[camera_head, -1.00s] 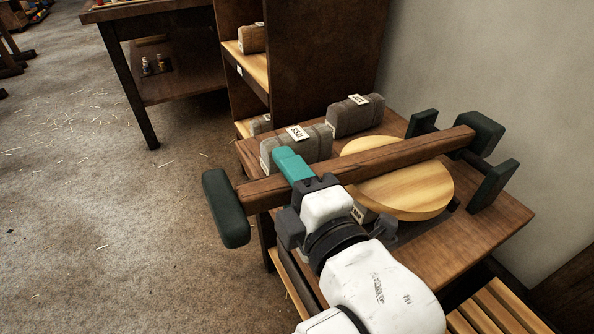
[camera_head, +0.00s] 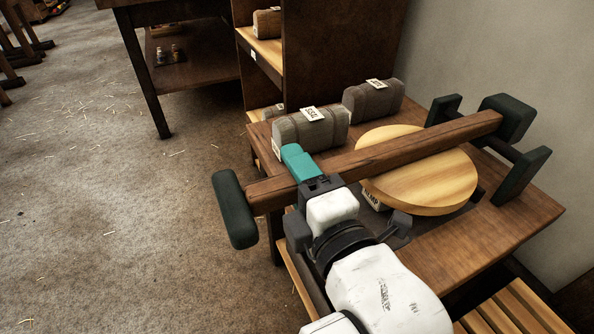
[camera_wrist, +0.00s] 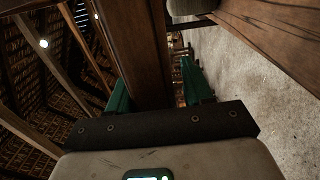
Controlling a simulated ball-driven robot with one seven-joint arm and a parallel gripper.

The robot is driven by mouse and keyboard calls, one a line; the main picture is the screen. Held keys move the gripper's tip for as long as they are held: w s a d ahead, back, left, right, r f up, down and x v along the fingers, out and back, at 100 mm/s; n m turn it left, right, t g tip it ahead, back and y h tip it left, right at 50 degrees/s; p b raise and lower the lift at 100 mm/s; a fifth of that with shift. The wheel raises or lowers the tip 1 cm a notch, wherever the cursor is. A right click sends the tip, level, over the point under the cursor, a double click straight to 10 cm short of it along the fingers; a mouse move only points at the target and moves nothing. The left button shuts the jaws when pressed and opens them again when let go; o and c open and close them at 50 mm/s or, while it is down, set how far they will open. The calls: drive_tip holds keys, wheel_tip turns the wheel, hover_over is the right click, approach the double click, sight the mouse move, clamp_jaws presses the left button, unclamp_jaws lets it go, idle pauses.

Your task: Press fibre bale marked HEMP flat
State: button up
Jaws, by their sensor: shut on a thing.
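The fibre bale marked HEMP (camera_head: 372,200) is mostly hidden under a round pale wooden plate (camera_head: 432,184); only its labelled end shows. A long brown lever beam (camera_head: 405,150) crosses over the plate, from a green bracket at the right to a dark green padded handle (camera_head: 235,210) at the left. My gripper (camera_head: 302,165) has its teal fingers shut around the beam, close to the handle end. In the wrist view the beam (camera_wrist: 137,45) runs between the two green fingers (camera_wrist: 158,88). The bale is out of sight there.
A grey bale marked SISAL (camera_head: 300,132) and another grey bale (camera_head: 368,103) stand behind the beam on the wooden table (camera_head: 440,245). A shelf (camera_head: 325,50) rises behind them. The wall (camera_head: 500,50) is close at right. Open floor (camera_head: 100,200) lies at left.

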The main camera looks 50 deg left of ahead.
drive_tip(key=o, duration=0.3)
drive_tip(key=shift+f, duration=0.4)
drive_tip(key=shift+r, duration=0.15)
drive_tip(key=p+v, duration=0.1)
drive_tip(key=v, duration=1)
drive_tip(key=shift+r, duration=0.1)
